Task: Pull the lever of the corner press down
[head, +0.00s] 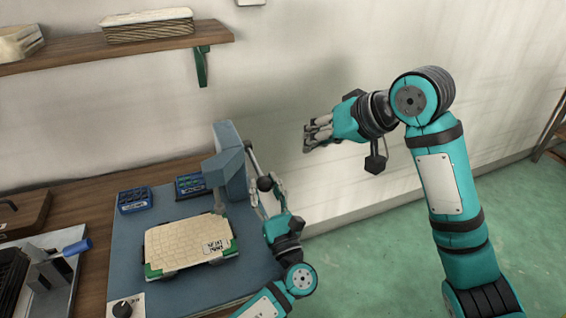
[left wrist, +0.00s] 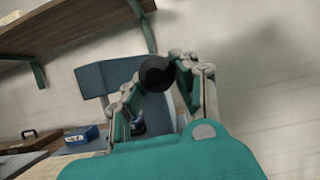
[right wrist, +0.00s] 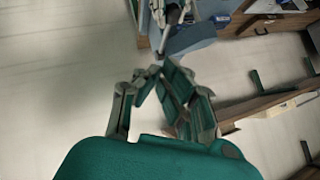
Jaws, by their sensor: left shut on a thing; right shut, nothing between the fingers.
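The corner press (head: 233,158) is a blue-grey column with an overhanging head, at the back of a blue mat. Its grey lever (head: 250,157) slants down and right in the head view to a black ball knob (head: 265,183). My left gripper (head: 265,187) is shut on the knob. The left wrist view shows the knob (left wrist: 157,73) between its fingers, with the press (left wrist: 108,76) behind. My right gripper (head: 308,138) is shut and empty, apart from the press and further right in the head view. A cream panel (head: 185,240) with green corners lies before the press.
Two blue bins (head: 133,199) (head: 191,185) stand on the mat (head: 125,262) behind the panel. A control knob (head: 123,307) is at the front. A clamp-like device with a blue handle (head: 77,247) is at left. A wall shelf (head: 110,46) is above. Open floor lies right.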

